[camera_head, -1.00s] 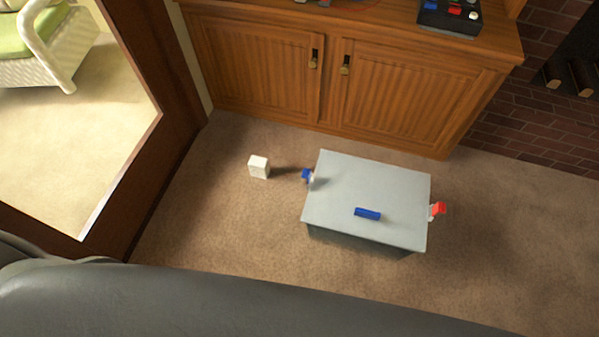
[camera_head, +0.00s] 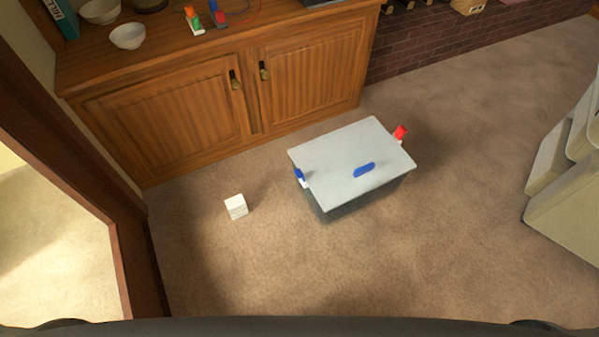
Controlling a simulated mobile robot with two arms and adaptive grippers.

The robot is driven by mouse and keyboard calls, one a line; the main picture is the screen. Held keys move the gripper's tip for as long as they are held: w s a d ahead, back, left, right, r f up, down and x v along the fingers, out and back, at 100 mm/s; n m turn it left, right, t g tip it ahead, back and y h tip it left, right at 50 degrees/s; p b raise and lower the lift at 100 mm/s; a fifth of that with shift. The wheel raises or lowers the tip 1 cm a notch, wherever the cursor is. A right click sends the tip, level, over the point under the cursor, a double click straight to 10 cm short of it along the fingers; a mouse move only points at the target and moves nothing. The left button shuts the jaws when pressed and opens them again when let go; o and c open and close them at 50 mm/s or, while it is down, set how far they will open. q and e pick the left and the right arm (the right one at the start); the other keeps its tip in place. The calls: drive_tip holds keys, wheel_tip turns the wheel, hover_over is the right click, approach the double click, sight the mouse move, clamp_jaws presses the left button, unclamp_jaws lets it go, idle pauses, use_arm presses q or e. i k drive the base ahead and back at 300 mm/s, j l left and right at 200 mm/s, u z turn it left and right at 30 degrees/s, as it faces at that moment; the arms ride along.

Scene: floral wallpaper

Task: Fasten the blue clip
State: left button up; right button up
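A grey storage box with a pale flat lid (camera_head: 340,150) stands on the carpet in front of the wooden cabinet. The blue clip (camera_head: 300,176) is at the lid's left end; I cannot tell for sure whether it is latched. A red clip (camera_head: 400,133) sticks up at the right end. A blue handle (camera_head: 364,170) lies on the lid near its front edge. Neither of my grippers shows in the head view.
A small white block (camera_head: 236,206) lies on the carpet left of the box. A wooden cabinet (camera_head: 190,110) stands behind, a door frame (camera_head: 135,265) at left, a pale piece of furniture (camera_head: 570,200) at right. The carpet in front of the box is clear.

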sight(298, 173)
drive_tip(key=i+j+z, duration=0.2)
drive_tip(key=j, duration=0.15)
drive_tip(key=i+j+z, duration=0.2)
drive_tip(key=j, duration=0.15)
drive_tip(key=i+j+z, duration=0.2)
drive_tip(key=j, duration=0.2)
drive_tip(key=k, duration=0.1)
